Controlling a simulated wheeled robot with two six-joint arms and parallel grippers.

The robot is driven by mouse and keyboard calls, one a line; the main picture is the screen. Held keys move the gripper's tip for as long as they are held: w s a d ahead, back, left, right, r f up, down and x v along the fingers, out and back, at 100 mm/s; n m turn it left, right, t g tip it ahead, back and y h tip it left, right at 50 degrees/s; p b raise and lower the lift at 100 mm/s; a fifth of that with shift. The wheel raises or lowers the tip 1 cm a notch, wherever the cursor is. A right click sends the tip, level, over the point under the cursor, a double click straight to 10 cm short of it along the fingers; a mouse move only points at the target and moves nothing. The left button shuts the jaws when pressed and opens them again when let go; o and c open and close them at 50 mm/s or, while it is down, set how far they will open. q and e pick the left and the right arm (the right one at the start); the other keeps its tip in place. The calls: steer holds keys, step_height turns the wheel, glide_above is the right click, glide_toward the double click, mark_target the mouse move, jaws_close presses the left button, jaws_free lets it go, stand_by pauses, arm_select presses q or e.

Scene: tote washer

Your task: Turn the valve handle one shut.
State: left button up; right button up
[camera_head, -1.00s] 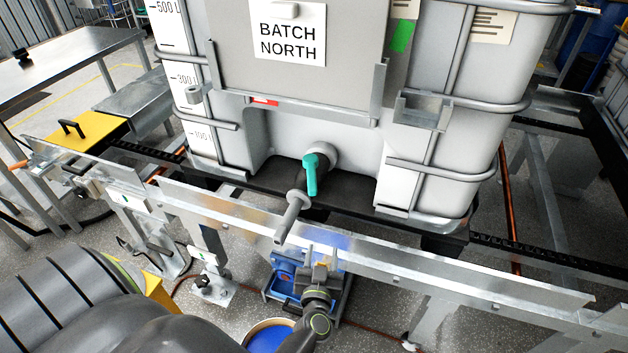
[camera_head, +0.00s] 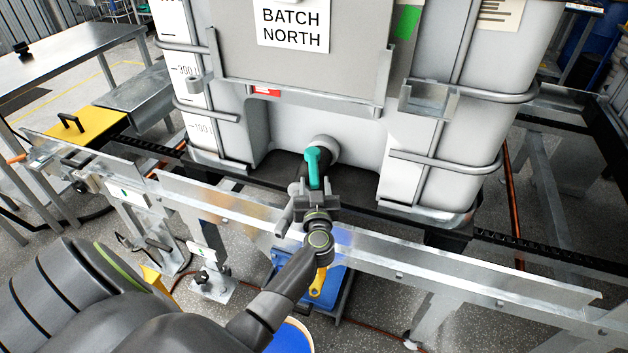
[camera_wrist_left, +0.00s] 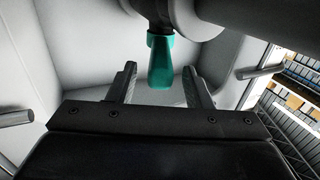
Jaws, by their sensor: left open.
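The valve handle, a teal lever (camera_head: 313,167), sits on the grey outlet of the white tank (camera_head: 350,160) labelled BATCH NORTH. It hangs down in the head view. My left gripper (camera_head: 315,184) is just in front of the lever's lower end. In the left wrist view the teal lever (camera_wrist_left: 161,62) points down toward the open jaws of my left gripper (camera_wrist_left: 158,85). Its tip lies between the two fingers' lines, with a gap on each side. The head view does not show whether a finger touches it. My right gripper is not in view.
A metal rail (camera_head: 420,250) runs across in front of the tank, below my left arm. A grey pipe end is partly hidden behind my gripper. A blue box (camera_head: 336,284) and a blue-topped drum (camera_head: 290,338) stand below. A yellow lid (camera_head: 85,122) lies at the left.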

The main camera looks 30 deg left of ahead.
mark_target(314, 172)
arm_select(q)
steer(key=b+x, duration=0.1)
steer(key=x, duration=0.2)
steer(key=shift+w+a+f, duration=0.15)
steer(key=shift+w+a, duration=0.05)
steer(key=shift+w, duration=0.05)
steer(key=shift+w+a+b, duration=0.2)
steer(key=shift+w+b, duration=0.1)
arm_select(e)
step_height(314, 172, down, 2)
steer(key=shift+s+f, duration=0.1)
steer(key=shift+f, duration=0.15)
arm_select(q)
jaws_close()
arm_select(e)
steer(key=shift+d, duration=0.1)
